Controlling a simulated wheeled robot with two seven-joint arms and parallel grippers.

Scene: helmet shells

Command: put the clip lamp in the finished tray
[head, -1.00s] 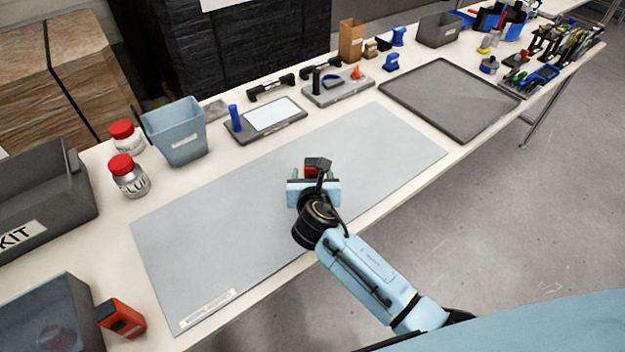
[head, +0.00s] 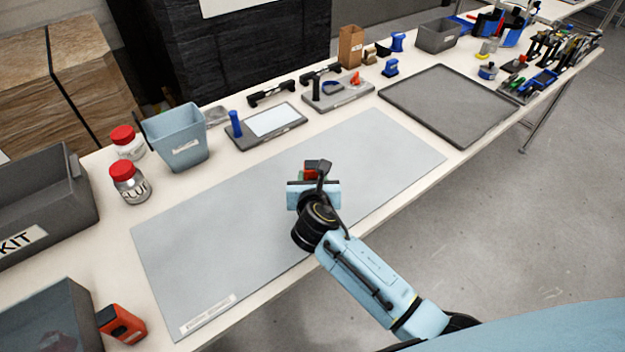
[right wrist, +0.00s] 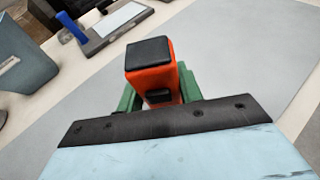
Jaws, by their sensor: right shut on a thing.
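The clip lamp, as I take it, is the orange-red block with a black top (head: 311,164). It is over the grey mat, and it also shows in the right wrist view (right wrist: 150,65). My right gripper (head: 314,172) is shut on it, with green fingers on both sides of it in the right wrist view. The gripper hides its lower part, so I cannot tell whether it touches the mat. The wide, flat dark grey tray (head: 400,98) at the right looks like the finished tray and is empty. My left gripper is not in view.
The grey mat (head: 210,240) is otherwise clear. Behind it stand a blue-grey bin (head: 180,140), red-lidded jars (head: 130,185) and small fixture boards (head: 265,130). Another orange-red device (head: 122,323) lies front left by a grey bin. Tools crowd the far right.

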